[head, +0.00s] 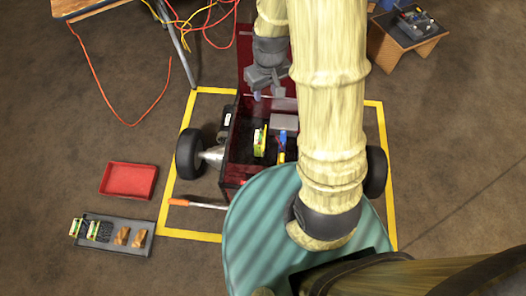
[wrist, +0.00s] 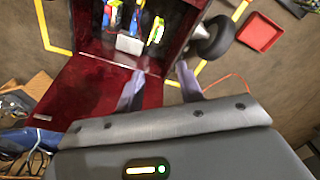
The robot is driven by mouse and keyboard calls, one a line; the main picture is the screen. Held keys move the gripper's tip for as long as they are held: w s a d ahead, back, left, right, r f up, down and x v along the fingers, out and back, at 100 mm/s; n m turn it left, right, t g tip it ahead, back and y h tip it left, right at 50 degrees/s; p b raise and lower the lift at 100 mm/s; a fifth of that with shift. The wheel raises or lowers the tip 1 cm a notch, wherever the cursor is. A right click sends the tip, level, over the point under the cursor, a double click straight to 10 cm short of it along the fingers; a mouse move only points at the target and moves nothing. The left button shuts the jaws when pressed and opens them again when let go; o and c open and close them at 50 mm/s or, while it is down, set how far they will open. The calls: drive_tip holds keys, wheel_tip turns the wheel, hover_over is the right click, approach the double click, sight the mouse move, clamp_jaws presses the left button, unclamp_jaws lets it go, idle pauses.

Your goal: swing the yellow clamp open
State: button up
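A dark red vehicle box (head: 231,160) stands open between two wheels. Inside it, a small yellow part (head: 281,157), which looks like the yellow clamp, sits beside a blue part (head: 283,137); I cannot tell its position. It seems to show near the top of the wrist view (wrist: 115,4). A green-yellow block (head: 259,141) stands left of it in the head view, and shows in the wrist view (wrist: 156,30). My gripper (head: 266,94) is open and empty near the box's lid edge, apart from the clamp. Its two fingers spread wide in the wrist view (wrist: 160,90).
The raised red lid (head: 252,50) is behind my gripper. A red tray (head: 128,180) and a grey tray (head: 120,248) with blocks lie left on the floor. An orange-handled tool (head: 190,203) lies near the box. My arm hides the box's right part. Cables hang at the upper left.

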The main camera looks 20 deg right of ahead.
drive_tip(key=n+g+b, duration=0.1)
drive_tip(key=n+b, duration=0.1)
drive_tip(key=b, duration=1.3)
hover_over(263, 146)
wheel_tip(263, 146, down, 25)
drive_tip(key=shift+r, duration=0.2)
drive_tip(key=shift+s+f, duration=0.1)
wheel_tip(263, 146, down, 17)
drive_tip(key=b, duration=0.9)
drive_tip(key=shift+f, duration=0.15)
drive_tip(key=shift+c, duration=0.5)
clamp_jaws()
